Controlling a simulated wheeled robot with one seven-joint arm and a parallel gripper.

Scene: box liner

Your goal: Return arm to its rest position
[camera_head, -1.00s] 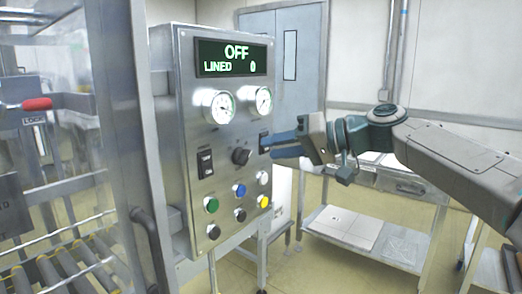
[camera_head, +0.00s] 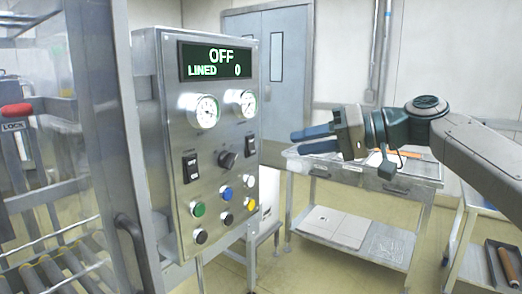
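My gripper (camera_head: 301,141) is at the right of the control panel, held in the air with its two blue fingers pointing left. The fingers are apart with a gap between them, and nothing shows in the gap. The fingertips are clear of the control panel (camera_head: 215,228), a steel box with a display reading OFF and LINED 0. The panel carries gauges, black switches, a black knob and several coloured buttons. My arm reaches in from the right edge.
A steel cart (camera_head: 375,258) with a lower shelf stands behind my gripper. Another table (camera_head: 470,236) with a tray is at the lower right. A glazed machine frame with rollers (camera_head: 55,272) and a red handle (camera_head: 16,110) stands at the left. Grey doors (camera_head: 283,75) are behind.

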